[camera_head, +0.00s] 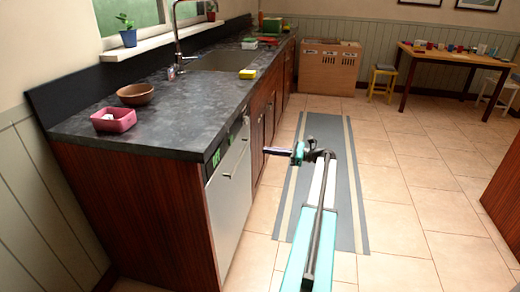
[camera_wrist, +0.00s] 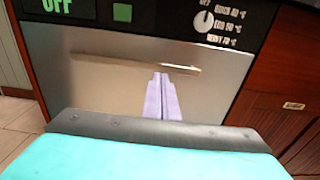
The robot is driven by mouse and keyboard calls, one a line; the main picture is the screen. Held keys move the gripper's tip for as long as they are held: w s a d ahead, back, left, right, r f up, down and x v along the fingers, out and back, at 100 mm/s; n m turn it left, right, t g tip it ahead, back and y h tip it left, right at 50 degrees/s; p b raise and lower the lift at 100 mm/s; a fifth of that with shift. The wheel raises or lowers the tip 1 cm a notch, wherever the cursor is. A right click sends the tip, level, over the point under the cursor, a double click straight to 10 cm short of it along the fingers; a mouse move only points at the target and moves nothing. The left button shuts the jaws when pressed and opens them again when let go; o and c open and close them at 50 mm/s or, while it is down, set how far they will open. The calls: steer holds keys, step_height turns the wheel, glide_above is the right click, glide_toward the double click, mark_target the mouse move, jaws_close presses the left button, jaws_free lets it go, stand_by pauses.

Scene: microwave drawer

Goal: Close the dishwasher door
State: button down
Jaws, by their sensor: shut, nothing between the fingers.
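The dishwasher door (camera_head: 229,188) is a silver-grey panel at the near end of the counter run. It stands upright and looks flush with the cabinet front. In the wrist view the door (camera_wrist: 85,85) fills the middle, with a long bar handle (camera_wrist: 135,64) across its upper part. Above it is a black control panel (camera_wrist: 165,17) with a green OFF display and a dial. My gripper (camera_head: 266,151) is to the right of the door, pointing at it. Its lilac fingers (camera_wrist: 161,78) are together and empty, overlapping the handle in the wrist view; contact cannot be told.
The dark countertop (camera_head: 160,105) holds a pink container (camera_head: 114,120), a brown bowl (camera_head: 135,94) and a yellow sponge (camera_head: 247,74). Wooden cabinets (camera_head: 263,115) continue beyond the dishwasher. A grey runner (camera_head: 335,135) lies on the open tiled floor. A brown cabinet (camera_head: 505,195) stands at right.

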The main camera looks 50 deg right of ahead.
steer(key=v, duration=0.6)
steer(key=shift+s+f, duration=0.15)
steer(key=shift+s, duration=0.05)
stand_by(0.4)
